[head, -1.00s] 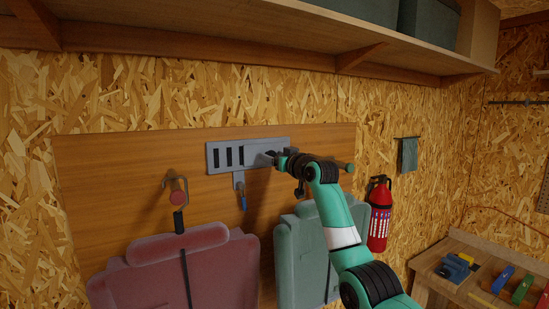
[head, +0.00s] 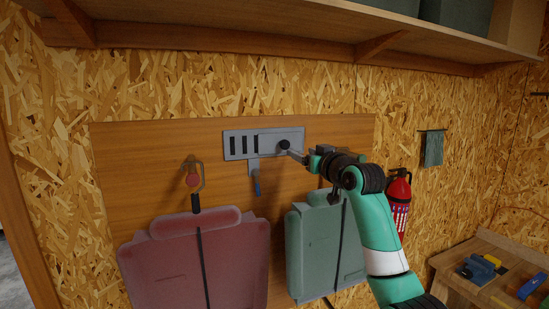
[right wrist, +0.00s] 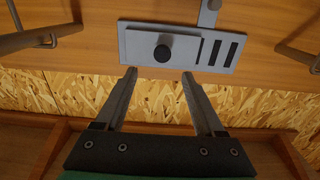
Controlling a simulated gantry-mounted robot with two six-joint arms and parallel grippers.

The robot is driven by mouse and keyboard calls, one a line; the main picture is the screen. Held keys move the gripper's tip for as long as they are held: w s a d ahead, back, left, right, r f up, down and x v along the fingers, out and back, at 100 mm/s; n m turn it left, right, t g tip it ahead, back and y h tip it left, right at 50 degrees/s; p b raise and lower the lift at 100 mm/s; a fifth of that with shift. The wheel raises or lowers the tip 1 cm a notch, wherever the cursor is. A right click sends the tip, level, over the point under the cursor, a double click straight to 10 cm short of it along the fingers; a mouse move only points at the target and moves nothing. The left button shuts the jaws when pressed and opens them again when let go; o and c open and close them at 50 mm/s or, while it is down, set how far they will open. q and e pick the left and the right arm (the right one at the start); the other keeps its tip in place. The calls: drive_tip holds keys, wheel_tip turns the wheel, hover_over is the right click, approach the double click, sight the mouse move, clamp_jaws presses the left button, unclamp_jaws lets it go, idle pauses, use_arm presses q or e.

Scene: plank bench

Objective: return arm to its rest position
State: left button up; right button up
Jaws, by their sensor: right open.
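My right gripper (head: 298,155) is open and empty, in front of the right end of a grey slotted plate (head: 240,146) on the wooden wall board. A black round knob (head: 284,145) sits on the plate near the fingertips. In the right wrist view my gripper (right wrist: 158,74) has its two fingers spread apart, with nothing between them. The knob (right wrist: 162,53) stands beyond the tips on the plate (right wrist: 137,48), and a gap shows between tips and knob. My right arm comes up from the lower right. My left gripper is not in view.
A red garment bag (head: 195,265) and a green one (head: 315,250) hang below the plate. A red fire extinguisher (head: 398,195) and a grey-green cloth (head: 431,148) hang to the right. A wooden shelf (head: 300,25) juts out above. A workbench (head: 450,270) stands at lower right.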

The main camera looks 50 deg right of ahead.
drive_tip(key=w+a+f+n+y, duration=0.1)
drive_tip(key=w+a+f+y, duration=0.15)
drive_tip(key=a, duration=0.25)
drive_tip(key=w+a+f+n+y, duration=0.1)
drive_tip(key=w+a+f, duration=0.15)
drive_tip(key=a, duration=0.35)
drive_tip(key=a+r+n+t+y, duration=0.2)
drive_tip(key=a+t+y, duration=0.1)
drive_tip(key=a, duration=1.1)
drive_tip(key=s+a+r+n+t+y, duration=0.1)
drive_tip(key=s+a+r+t+y, duration=0.15)
drive_tip(key=s+a, duration=0.45)
drive_tip(key=s+a+r+n+t+y, duration=0.1)
drive_tip(key=s+a+r+n+t, duration=0.2)
drive_tip(key=s+a, duration=0.4)
drive_tip(key=s+r+m+t, duration=0.1)
drive_tip(key=s+r+t, duration=0.2)
drive_tip(key=s, duration=0.7)
wheel_tip(320, 180, up, 2)
drive_tip(key=shift+d+r+m, duration=0.25)
drive_tip(key=shift+d+m, duration=0.15)
